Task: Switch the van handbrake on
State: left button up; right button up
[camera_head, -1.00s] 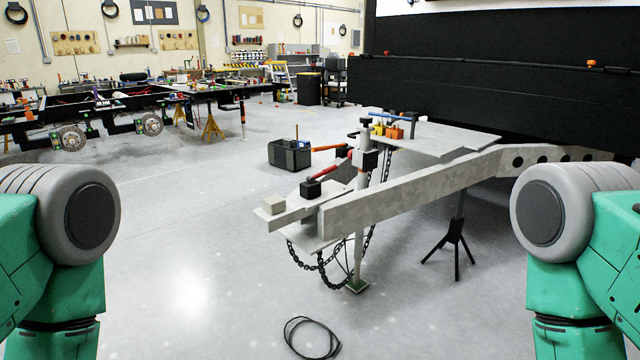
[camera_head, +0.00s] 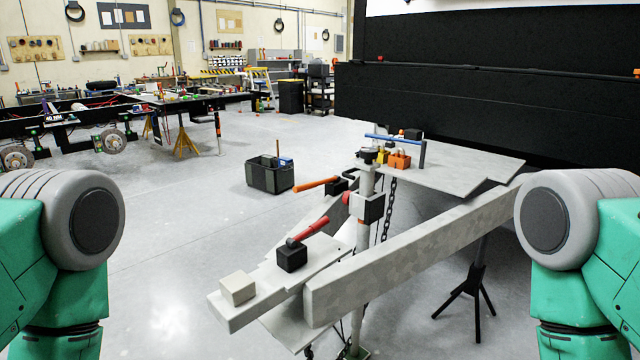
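The caravan chassis drawbar (camera_head: 410,243) stands ahead, a grey metal A-frame pointing toward me. A red lever (camera_head: 309,232) rises at a slant from a black block (camera_head: 291,257) on its front plate. Farther back, an orange-handled lever (camera_head: 317,185) lies nearly level, its handle pointing left, beside the jockey-wheel post (camera_head: 366,185). I cannot tell for sure which lever is the handbrake. Neither gripper is in view. Only green and grey parts of my two arms show at the left and right edges, apart from the chassis.
A pale block (camera_head: 238,288) sits on the drawbar's front tip. A black stand (camera_head: 469,290) props the right beam. A dark toolbox (camera_head: 270,174) is on the floor behind. A blue bar (camera_head: 393,138) and orange pieces (camera_head: 398,160) are on the rear plate. Floor at left is clear.

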aim_at(300, 188)
jog(key=i+j+z, duration=0.1)
jog(key=z, duration=0.5)
jog(key=i+j+z, duration=0.15)
jog(key=j, duration=0.2)
jog(key=i+j+z, duration=0.1)
jog(key=j, duration=0.25)
jog(key=i+j+z, duration=0.15)
jog(key=j, duration=0.25)
jog(key=i+j+z, duration=0.1)
jog(key=j, duration=0.3)
jog(key=i+j+z, duration=0.15)
jog(key=j, duration=0.25)
jog(key=i+j, duration=0.1)
jog(key=j, duration=0.25)
jog(key=i+j, duration=0.1)
jog(key=j, duration=0.3)
jog(key=i+l, duration=0.4)
